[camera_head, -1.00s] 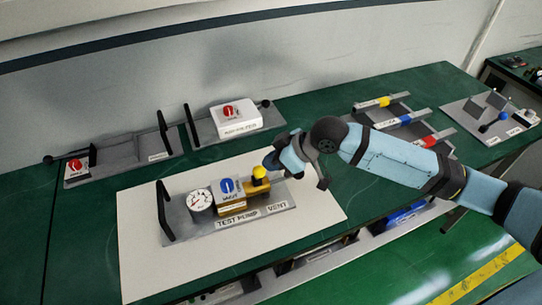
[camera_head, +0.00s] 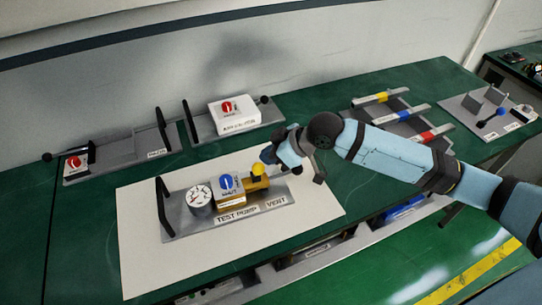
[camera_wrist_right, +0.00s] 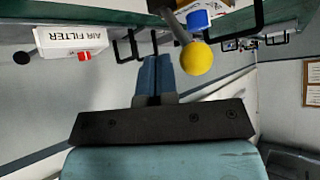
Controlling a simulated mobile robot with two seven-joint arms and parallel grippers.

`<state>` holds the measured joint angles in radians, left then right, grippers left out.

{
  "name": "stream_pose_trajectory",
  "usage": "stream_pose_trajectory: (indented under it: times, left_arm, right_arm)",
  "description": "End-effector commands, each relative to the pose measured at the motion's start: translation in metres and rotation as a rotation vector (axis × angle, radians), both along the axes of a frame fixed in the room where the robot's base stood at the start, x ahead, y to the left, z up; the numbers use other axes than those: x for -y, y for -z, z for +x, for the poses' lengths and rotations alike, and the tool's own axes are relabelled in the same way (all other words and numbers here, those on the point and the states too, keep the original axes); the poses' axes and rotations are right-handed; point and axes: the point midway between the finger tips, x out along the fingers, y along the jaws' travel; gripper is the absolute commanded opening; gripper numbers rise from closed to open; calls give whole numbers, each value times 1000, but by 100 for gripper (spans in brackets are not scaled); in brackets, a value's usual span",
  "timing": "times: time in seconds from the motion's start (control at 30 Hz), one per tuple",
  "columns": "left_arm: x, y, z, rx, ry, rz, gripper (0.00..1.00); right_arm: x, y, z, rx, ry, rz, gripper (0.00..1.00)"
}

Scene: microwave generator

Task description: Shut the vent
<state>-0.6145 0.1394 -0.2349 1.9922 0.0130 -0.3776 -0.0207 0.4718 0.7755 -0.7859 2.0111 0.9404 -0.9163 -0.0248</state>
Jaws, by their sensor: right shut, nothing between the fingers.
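The test pump panel (camera_head: 178,226) lies on a white mat and carries a VENT label (camera_head: 276,203) at its right end. A yellow ball knob (camera_head: 258,169) stands above that end; in the right wrist view the knob (camera_wrist_right: 196,58) sits on a grey stem, right of the fingers. My right gripper (camera_head: 268,154) is at the knob's upper right in the head view. Its blue fingers (camera_wrist_right: 154,75) are together and empty, beside the knob; I cannot tell whether they touch it. My left gripper is not in view.
On the panel are a round white gauge (camera_head: 200,196) and a box with a blue dial (camera_head: 227,183). The air filter box (camera_head: 233,116) and a panel with a red dial (camera_head: 73,163) stand behind. The white mat (camera_head: 150,270) is bare in front.

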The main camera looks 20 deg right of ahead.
Motion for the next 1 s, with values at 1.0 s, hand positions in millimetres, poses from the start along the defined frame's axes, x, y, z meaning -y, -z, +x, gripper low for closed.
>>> stream_pose_trajectory:
  times: [1.0]
  left_arm:
    - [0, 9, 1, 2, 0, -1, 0]
  right_arm:
    - [80, -93, -58, 1, -1, 0, 0]
